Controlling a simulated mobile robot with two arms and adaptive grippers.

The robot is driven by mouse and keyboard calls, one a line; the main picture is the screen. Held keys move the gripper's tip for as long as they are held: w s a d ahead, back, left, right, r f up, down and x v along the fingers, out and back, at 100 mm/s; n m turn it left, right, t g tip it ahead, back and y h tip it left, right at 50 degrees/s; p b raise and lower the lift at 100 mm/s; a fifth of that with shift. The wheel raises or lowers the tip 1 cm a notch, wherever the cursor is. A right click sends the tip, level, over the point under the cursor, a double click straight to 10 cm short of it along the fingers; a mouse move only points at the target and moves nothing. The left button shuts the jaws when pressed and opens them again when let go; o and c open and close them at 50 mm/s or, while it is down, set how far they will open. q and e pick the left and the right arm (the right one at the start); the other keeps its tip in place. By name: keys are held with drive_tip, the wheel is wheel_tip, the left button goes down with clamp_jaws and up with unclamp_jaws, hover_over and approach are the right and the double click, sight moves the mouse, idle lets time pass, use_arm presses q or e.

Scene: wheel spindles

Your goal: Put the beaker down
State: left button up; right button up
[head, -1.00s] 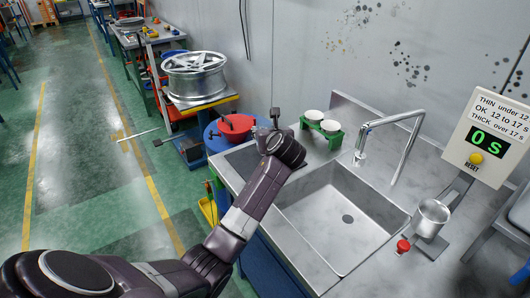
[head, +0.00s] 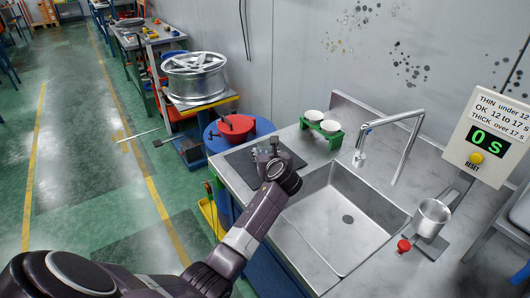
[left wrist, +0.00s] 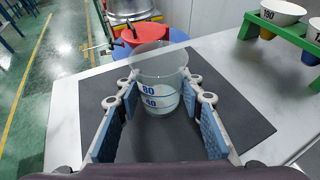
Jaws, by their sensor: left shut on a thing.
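The clear beaker (left wrist: 160,72) with blue marks such as 80 stands upright between the fingers of my left gripper (left wrist: 158,98) in the left wrist view. The blue finger pads are on both sides of it, and the gripper is shut on it. It is over a dark grey mat (left wrist: 235,118); I cannot tell whether its base touches the mat. In the head view my left gripper (head: 267,150) is above the mat (head: 242,165) at the left end of the counter, and the beaker is hardly discernible there. My right gripper is not in view.
A green holder (head: 321,129) with two white cups stands behind the mat. The sink (head: 340,215) and tap (head: 400,150) are to the right. A metal cup (head: 431,217) stands beside a red-capped item (head: 403,246). A red pot (head: 232,128) is beyond the counter's left end.

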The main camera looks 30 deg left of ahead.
use_arm(q)
drive_tip(key=o, duration=1.3)
drive_tip(key=shift+r, duration=0.1)
drive_tip(key=v, duration=1.2)
